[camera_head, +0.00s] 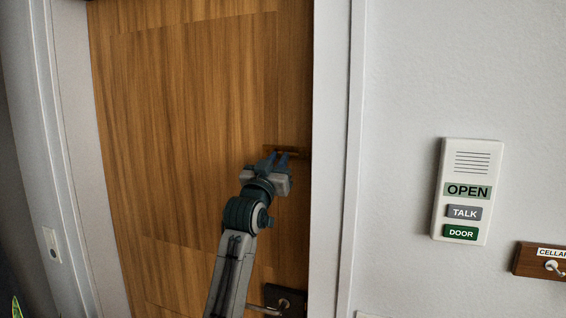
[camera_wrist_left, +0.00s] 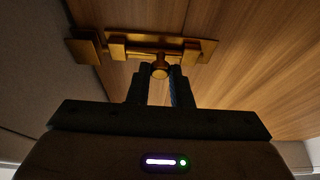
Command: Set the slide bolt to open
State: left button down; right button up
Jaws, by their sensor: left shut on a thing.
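The brass slide bolt (camera_wrist_left: 190,44) is on the wooden door near its right edge, above the door handle. In the head view the bolt (camera_head: 290,152) is small and partly hidden by my gripper. In the left wrist view its round knob (camera_wrist_left: 160,71) sits between my fingertips. My left gripper (camera_head: 279,160) is shut on the knob; it also shows in the left wrist view (camera_wrist_left: 160,76). A separate brass keeper (camera_wrist_left: 86,50) is at the left of the bolt in the wrist view. The small gap between them is dark, and I cannot tell whether the rod crosses it.
The wooden door (camera_head: 180,120) stands in a white frame (camera_head: 336,150). A dark handle plate (camera_head: 286,298) is below my gripper. An intercom panel (camera_head: 467,192) and a wooden key board (camera_head: 540,261) are on the right wall. A switch plate (camera_head: 51,245) is at left.

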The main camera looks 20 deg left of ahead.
pick_arm(q)
jog(key=c, duration=1.5)
grip_release()
jog(key=shift+a, duration=0.1)
jog(key=shift+o, duration=0.9)
jog(key=shift+a, duration=0.2)
jog(key=shift+f, duration=0.1)
jog(key=shift+s+d+f+b, duration=0.1)
jog(key=shift+s+f+b, duration=0.05)
jog(key=shift+s+b, duration=0.15)
jog(key=b+v, duration=0.4)
jog(key=v, duration=0.6)
